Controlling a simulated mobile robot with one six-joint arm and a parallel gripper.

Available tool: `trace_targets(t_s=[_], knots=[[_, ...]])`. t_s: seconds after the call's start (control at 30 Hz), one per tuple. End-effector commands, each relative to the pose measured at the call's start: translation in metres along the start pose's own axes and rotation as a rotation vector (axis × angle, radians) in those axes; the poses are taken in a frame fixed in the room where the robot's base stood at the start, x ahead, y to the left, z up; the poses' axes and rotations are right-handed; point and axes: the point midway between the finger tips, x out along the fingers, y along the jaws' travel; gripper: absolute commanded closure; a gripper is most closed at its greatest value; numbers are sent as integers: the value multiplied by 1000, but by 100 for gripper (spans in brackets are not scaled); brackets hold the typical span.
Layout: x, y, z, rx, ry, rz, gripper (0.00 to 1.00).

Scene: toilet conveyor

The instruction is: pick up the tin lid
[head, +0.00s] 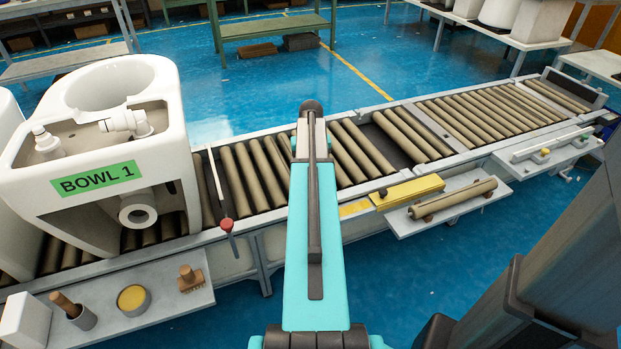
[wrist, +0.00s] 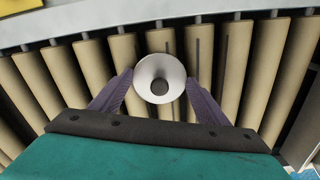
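A round grey tin (head: 134,309) stands on the low shelf at the front left in the head view. Its top shows a yellow disc (head: 131,297); I cannot tell whether this is a lid or the contents. In the wrist view my gripper (wrist: 160,83) has its two purple fingers on either side of a white, round, flared piece (wrist: 144,70) with a dark centre. The fingertips appear to touch its sides, above the rollers. I cannot identify this piece as the tin lid. In the head view my arm hides the gripper.
The roller conveyor (head: 262,175) crosses the scene, with a white toilet bowl (head: 165,180) labelled BOWL 1 at left. A brush (head: 188,278) and a cup with a wooden handle (head: 82,319) flank the tin. A right shelf (head: 408,225) holds a tan roller (head: 453,198).

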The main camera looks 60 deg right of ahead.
Motion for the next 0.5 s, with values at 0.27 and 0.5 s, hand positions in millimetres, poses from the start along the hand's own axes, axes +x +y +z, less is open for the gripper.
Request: trace_targets(t_s=[0.27,0.5], knots=[[0,0,0,1,0,0,53],[-6,1,0,1,0,0,53]])
